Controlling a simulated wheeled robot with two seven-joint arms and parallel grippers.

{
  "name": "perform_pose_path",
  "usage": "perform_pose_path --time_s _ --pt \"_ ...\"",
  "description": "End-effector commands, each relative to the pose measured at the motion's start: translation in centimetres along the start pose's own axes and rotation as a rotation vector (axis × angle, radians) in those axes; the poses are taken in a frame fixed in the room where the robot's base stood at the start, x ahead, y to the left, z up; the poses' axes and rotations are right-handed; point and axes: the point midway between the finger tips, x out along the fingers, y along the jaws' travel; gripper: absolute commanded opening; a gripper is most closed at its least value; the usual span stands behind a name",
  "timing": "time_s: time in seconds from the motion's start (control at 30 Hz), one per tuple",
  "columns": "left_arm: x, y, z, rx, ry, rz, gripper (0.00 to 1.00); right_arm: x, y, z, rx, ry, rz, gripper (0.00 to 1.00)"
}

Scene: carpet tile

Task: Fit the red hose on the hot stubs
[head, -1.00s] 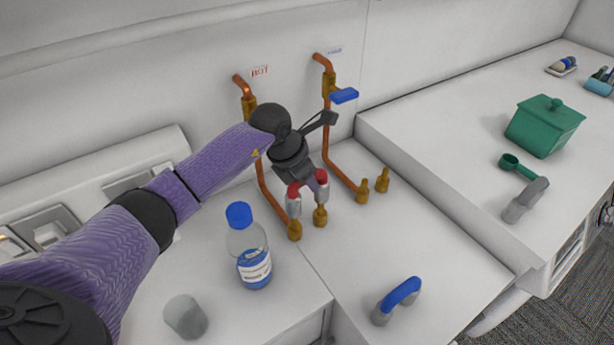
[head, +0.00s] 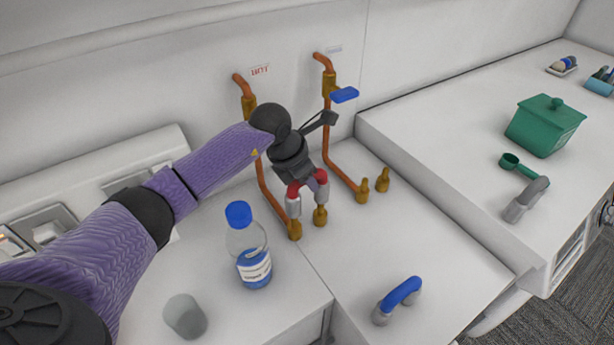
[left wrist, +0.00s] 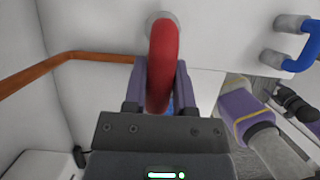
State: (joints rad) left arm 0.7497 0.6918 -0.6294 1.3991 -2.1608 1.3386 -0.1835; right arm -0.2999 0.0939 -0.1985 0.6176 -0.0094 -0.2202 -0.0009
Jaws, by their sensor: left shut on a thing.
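The red hose (head: 294,187) is a short bent tube with grey end cuffs. It also shows in the left wrist view (left wrist: 163,62). My left gripper (head: 307,179) is shut on its middle, and its purple fingers clasp it in the left wrist view. The two brass hot stubs (head: 295,231) (head: 320,217) stand upright directly below the cuffs. The cuffs line up with the stub tops; I cannot tell how far they are over them. A red label (head: 259,71) marks the hot pipe (head: 263,185).
Two bare brass stubs (head: 383,180) stand right of the hot ones, by the other copper pipe. A blue-capped bottle (head: 250,255) and a grey cup (head: 185,316) are near my arm. A blue hose (head: 402,293) lies at the front; a grey hose (head: 525,200) is at right.

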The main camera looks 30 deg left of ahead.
Motion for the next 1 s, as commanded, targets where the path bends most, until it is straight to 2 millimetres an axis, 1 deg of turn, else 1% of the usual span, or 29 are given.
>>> perform_pose_path --time_s 0.4,0.67,1.0 --pt "1.1 0.0 -0.5 0.000 0.000 0.000 0.00 1.0 -0.9 -0.1 0.006 0.002 -0.014 0.69" --pt "1.7 0.0 -0.7 0.000 0.000 0.000 0.00 1.5 -0.8 0.0 0.006 0.000 -0.013 0.69" --pt "2.5 0.0 -1.1 0.000 0.000 0.000 0.00 2.2 0.0 0.3 0.000 -0.004 0.001 0.69"
